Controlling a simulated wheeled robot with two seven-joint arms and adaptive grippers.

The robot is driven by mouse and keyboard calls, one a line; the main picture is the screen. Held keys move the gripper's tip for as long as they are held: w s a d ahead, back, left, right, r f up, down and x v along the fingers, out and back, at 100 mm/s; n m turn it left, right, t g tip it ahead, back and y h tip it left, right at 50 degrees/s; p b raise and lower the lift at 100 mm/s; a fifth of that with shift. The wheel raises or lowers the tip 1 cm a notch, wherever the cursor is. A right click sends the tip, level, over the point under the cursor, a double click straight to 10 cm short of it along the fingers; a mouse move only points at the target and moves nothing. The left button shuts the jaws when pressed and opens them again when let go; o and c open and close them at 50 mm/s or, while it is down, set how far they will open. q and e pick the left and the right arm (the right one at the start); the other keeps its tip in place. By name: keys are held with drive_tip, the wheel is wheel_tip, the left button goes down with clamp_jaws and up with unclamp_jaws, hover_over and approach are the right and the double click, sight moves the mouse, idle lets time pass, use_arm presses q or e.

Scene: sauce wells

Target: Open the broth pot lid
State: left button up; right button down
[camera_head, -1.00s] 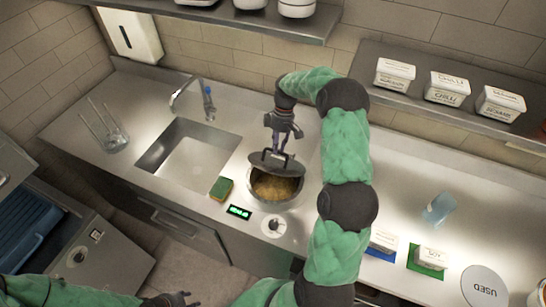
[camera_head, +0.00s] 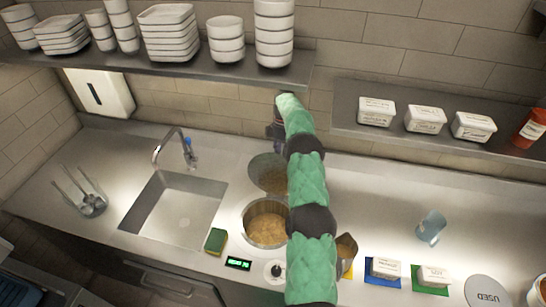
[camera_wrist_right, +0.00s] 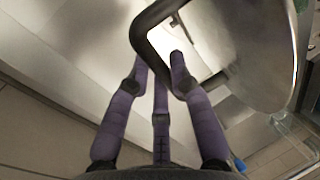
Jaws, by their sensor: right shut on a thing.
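The broth pot (camera_head: 266,227) is sunk in the counter, its mouth uncovered and yellowish broth visible inside. Its round grey lid (camera_head: 268,172) is tilted just behind the pot, partly hidden by my right arm. In the right wrist view the lid (camera_wrist_right: 245,50) shows at the upper right, with its dark looped handle (camera_wrist_right: 147,43) between the purple fingers. My right gripper (camera_wrist_right: 160,70) is shut on this handle. In the head view the right gripper (camera_head: 277,130) is mostly hidden behind the arm. My left gripper is out of view.
A sink (camera_head: 175,210) and a green-yellow sponge (camera_head: 216,240) lie left of the pot. A green display (camera_head: 238,263) and a knob (camera_head: 274,271) are in front. Shelves with bowls (camera_head: 275,30) and white tubs (camera_head: 425,119) hang behind.

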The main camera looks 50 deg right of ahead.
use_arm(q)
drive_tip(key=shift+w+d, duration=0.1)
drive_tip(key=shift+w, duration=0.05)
use_arm(e)
drive_tip(key=f, duration=0.1)
drive_tip(key=d+f, duration=0.1)
drive_tip(key=shift+w+f, duration=0.15)
drive_tip(key=shift+f, duration=0.25)
drive_tip(key=shift+d, duration=0.2)
drive_tip(key=c, duration=1.1)
unclamp_jaws()
drive_tip(key=shift+w+d+f, duration=0.1)
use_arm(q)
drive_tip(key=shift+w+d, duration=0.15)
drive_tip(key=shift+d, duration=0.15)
use_arm(e)
drive_tip(key=shift+w+d+r, duration=0.2)
drive_tip(key=shift+w+d, duration=0.1)
drive_tip(key=shift+a+r, duration=0.1)
drive_tip(key=shift+r, duration=0.05)
